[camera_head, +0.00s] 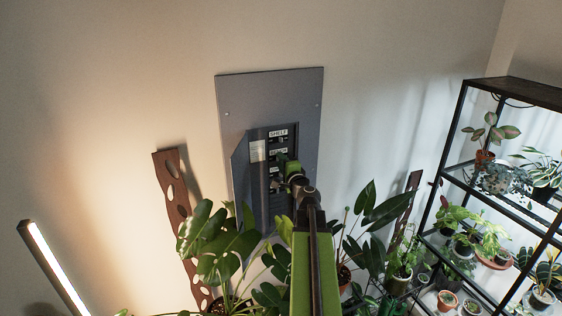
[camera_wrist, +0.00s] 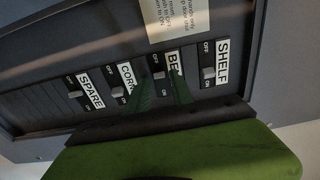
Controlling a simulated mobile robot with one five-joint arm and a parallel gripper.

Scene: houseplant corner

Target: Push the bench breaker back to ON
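The grey breaker panel (camera_head: 270,95) is on the wall, its inner cover open on a column of labelled breakers. In the wrist view the breakers read SPARE, CORN (cut off), BE (cut off) and SHELF. The bench breaker's switch (camera_wrist: 158,75) sits nearer its OFF mark than the SHELF switch (camera_wrist: 208,72) does. My gripper (camera_wrist: 163,78) has its two green fingers apart, empty, in front of the bench breaker and covering much of its label. Contact cannot be told. In the head view my gripper (camera_head: 287,163) reaches the panel at the bench row.
Leafy potted plants (camera_head: 220,245) stand below the panel on both sides of my arm. A black shelf rack (camera_head: 460,90) with plants is at the right. A perforated brown strip (camera_head: 178,205) and a lit tube lamp (camera_head: 50,262) are at the left.

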